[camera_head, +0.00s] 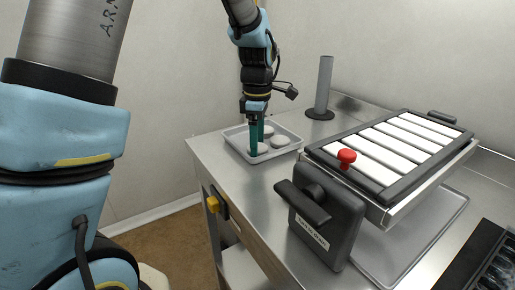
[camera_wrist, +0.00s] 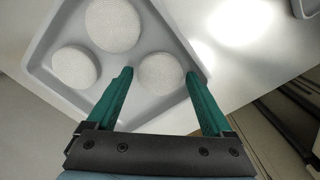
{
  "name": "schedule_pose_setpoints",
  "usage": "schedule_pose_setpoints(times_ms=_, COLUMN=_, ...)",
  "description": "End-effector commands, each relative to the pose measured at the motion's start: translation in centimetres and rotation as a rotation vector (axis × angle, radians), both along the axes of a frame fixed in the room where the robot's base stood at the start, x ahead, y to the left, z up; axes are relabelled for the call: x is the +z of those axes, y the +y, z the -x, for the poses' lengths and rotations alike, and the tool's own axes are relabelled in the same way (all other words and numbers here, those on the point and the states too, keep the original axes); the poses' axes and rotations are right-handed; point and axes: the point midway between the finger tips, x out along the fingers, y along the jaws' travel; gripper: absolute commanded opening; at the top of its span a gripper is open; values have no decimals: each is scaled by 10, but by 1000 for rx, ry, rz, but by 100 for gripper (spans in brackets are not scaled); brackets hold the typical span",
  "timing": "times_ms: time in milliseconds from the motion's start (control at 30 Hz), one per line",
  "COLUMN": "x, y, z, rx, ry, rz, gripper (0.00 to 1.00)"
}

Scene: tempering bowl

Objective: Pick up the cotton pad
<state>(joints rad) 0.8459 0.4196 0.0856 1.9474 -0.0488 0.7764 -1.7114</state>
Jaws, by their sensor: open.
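Three round white cotton pads lie in a grey tray (camera_wrist: 37,77). In the wrist view one pad (camera_wrist: 160,75) lies between and just beyond the tips of my gripper (camera_wrist: 158,74). A larger-looking pad (camera_wrist: 112,24) is above it in the picture, and another pad (camera_wrist: 75,66) is at the left. The tray (camera_head: 293,151) also shows in the head view, on the left end of the steel table. My gripper (camera_head: 258,154) points down over the tray there, its green fingers apart. They partly hide a pad (camera_head: 262,148). I cannot tell whether the fingertips touch the tray.
A black-framed device with white slats (camera_head: 412,142) and a red knob (camera_head: 347,157) stands right of the tray. A grey post (camera_head: 324,86) on a dark base stands behind it. A black rack (camera_head: 490,265) is at the lower right. The steel table (camera_head: 222,165) is bare around the tray's left side.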

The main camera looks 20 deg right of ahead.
Motion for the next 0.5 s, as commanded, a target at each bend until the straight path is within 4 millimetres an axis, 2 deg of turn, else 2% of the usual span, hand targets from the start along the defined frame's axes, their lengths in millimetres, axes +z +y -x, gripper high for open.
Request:
schedule_pose_setpoints(times_ms=233, x=-1, y=0, z=0, rx=0, ry=0, rz=0, gripper=84)
schedule_pose_setpoints(times_ms=500, x=-1, y=0, z=0, rx=0, ry=0, rz=0, gripper=54)
